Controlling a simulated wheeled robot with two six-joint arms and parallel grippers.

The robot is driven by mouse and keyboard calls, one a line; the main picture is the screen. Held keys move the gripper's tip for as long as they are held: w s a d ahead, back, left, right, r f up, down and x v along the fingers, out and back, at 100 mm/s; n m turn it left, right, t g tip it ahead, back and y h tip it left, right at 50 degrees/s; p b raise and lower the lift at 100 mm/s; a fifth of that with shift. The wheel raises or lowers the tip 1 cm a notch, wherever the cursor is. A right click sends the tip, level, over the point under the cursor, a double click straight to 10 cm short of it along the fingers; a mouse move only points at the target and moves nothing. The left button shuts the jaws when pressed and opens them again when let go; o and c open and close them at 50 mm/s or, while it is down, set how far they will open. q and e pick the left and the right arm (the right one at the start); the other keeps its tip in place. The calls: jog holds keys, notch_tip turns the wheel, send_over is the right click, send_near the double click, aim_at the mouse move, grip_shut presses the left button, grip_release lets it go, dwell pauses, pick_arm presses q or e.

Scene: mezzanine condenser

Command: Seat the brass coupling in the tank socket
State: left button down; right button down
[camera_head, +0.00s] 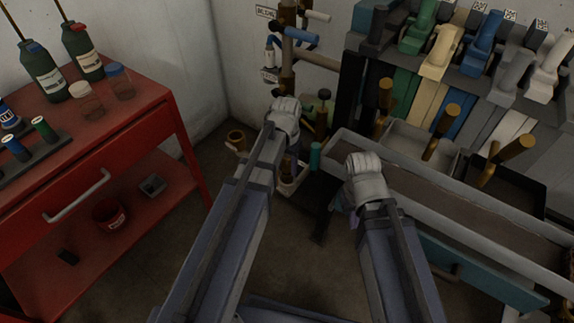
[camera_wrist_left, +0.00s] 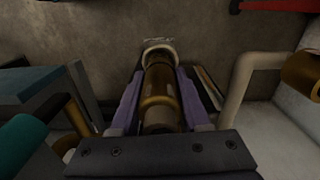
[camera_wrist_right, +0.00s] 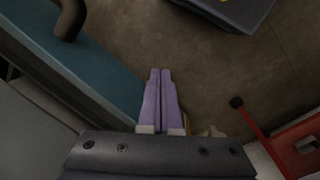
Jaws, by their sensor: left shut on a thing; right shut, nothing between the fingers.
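The brass coupling (camera_wrist_left: 159,88) is a brass cylinder with a raised collar, held lengthwise between the purple fingers of my left gripper (camera_wrist_left: 157,78). A pale round ring (camera_wrist_left: 158,44) shows at its far end. I cannot tell whether this ring is the tank socket, or whether the coupling is inside it or only in line with it. In the head view my left gripper (camera_head: 292,152) points down among the pipes at the back, and its wrist hides most of the coupling. My right gripper (camera_wrist_right: 160,75) is shut and empty, pointing down beside the long grey trough.
A white bent pipe with a brass open end (camera_wrist_left: 303,75) stands beside my left gripper. A teal cylinder (camera_head: 315,156) is on its other side. The grey trough (camera_head: 450,195) lies right, with brass-handled bins behind. A red cart (camera_head: 100,140) stands left.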

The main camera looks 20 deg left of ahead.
aim_at(287, 156)
pick_arm(q)
jog(key=shift+f+b, duration=1.9)
jog(key=shift+f, duration=0.05)
jog(key=shift+c, duration=1.5)
grip_release()
jog(key=shift+r, duration=0.1)
jog(key=shift+r, duration=0.1)
notch_tip(287, 156, up, 8)
jog(key=p, duration=0.8)
jog(key=shift+f, duration=0.2)
jog(key=shift+s, duration=0.1)
